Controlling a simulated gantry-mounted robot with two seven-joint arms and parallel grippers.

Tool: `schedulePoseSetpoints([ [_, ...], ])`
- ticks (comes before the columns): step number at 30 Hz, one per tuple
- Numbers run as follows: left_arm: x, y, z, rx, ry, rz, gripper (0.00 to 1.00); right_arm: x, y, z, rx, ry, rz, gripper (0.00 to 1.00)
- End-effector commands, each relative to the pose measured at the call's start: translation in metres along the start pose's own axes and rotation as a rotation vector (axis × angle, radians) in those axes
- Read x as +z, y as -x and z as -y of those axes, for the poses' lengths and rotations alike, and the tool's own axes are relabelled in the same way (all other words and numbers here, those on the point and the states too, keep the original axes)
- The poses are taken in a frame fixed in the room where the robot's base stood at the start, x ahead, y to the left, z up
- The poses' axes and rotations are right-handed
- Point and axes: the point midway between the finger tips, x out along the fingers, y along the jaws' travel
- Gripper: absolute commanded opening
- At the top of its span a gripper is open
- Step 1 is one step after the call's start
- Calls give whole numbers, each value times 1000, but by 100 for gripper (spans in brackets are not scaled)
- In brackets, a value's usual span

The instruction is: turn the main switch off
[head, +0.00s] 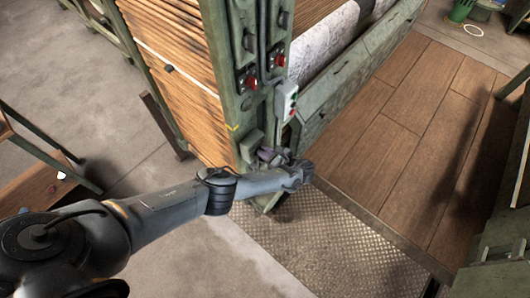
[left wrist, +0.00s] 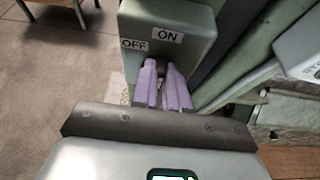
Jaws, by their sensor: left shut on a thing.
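The main switch is a grey-green box (left wrist: 150,14) with an OFF label (left wrist: 134,44) on its left and an ON label (left wrist: 168,36) to the right of it, in the left wrist view. In the head view the box (head: 251,143) sits low on the green post. My left gripper (left wrist: 163,78) has pale purple fingers, shut on the dark switch handle (left wrist: 154,62) just below the labels. The fingers hide most of the handle, so its exact setting is hard to tell. In the head view my left gripper (head: 268,154) is at the box. My right gripper is not in view.
A white-grey button box (head: 286,101) is on the post above and right of the switch. Red knobs (head: 251,82) sit higher on the green post (head: 230,60). A metal tread plate (head: 330,240) and wooden platform (head: 420,130) lie below and right.

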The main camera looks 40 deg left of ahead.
Motion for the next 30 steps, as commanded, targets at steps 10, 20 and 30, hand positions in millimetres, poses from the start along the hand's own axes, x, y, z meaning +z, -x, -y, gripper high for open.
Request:
schedulePoseSetpoints([
  [10,-1,-1,-3,-27,54,-1,0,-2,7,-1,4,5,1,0],
  [20,-2,-2,-11,-119,270,-1,0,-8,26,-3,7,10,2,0],
  [30,-8,-5,-19,-243,567,-1,0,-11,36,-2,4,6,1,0],
])
